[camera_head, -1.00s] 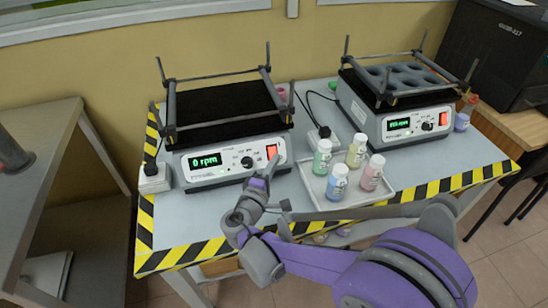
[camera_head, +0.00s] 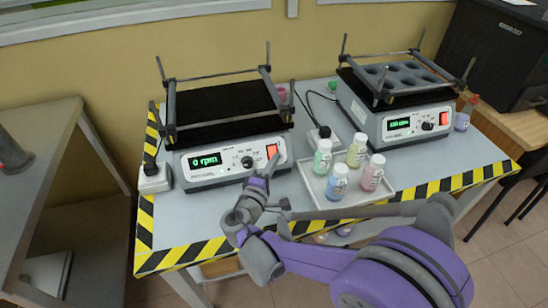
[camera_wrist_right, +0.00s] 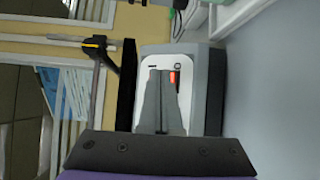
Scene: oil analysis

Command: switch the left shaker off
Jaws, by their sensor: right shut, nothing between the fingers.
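The left shaker (camera_head: 222,150) stands on the table with its black platform empty. Its green display (camera_head: 207,161) reads 0 rpm and is lit. Its red switch (camera_head: 272,151) is at the right end of the front panel. My right gripper (camera_head: 268,163) is shut and empty, its tips at or just in front of the panel by the switch; I cannot tell if they touch. In the right wrist view the closed fingers (camera_wrist_right: 161,100) point at the panel, with the red switch (camera_wrist_right: 174,78) partly beside and behind them. My left gripper is not in view.
A second shaker (camera_head: 405,118) with a tube rack and lit display stands to the right. A white tray (camera_head: 328,198) with several capped bottles sits between, near my right arm. A white socket block (camera_head: 155,179) is left of the left shaker. Striped tape marks the table edge.

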